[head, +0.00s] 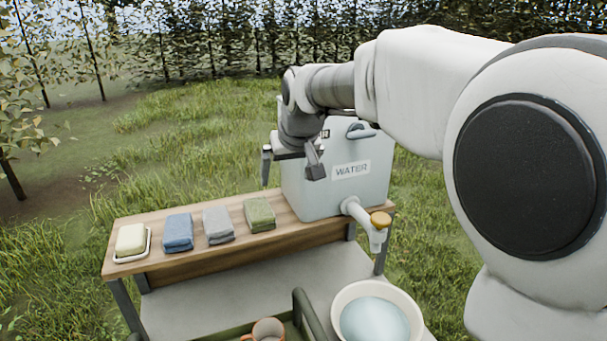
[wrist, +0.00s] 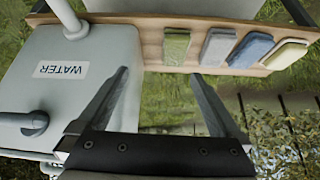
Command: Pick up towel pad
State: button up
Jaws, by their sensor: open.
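Three folded towel pads lie in a row on the wooden shelf: a blue one (head: 178,232), a grey one (head: 218,225) and a green one (head: 259,215). In the wrist view the green pad (wrist: 176,47), the grey pad (wrist: 214,47) and the blue pad (wrist: 250,50) lie beyond the fingertips. My gripper (head: 291,168) is open and empty, above the shelf in front of the water container. Its two fingers (wrist: 158,78) are spread wide in the wrist view, touching no pad. The green pad is the nearest to it.
A pale water container (head: 302,190) with a tap stands at the shelf's right end. A yellow soap bar (head: 131,238) sits in a white dish at the left end. Below are a basin of water (head: 337,312) and a mug (head: 268,330). Grass surrounds the stand.

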send_near(259, 208)
jog(key=shift+n, duration=0.4)
jog(key=p+x, duration=0.1)
jog(key=x, duration=0.3)
jog(key=shift+w+d, duration=0.1)
jog(key=shift+p+x, duration=0.75)
jog(key=shift+x, duration=2.3)
jog(key=c, duration=1.1)
notch_tip(259, 208, up, 10)
jog(key=shift+r+b, duration=0.1)
jog(key=shift+b, duration=0.2)
jog(key=shift+c, duration=0.2)
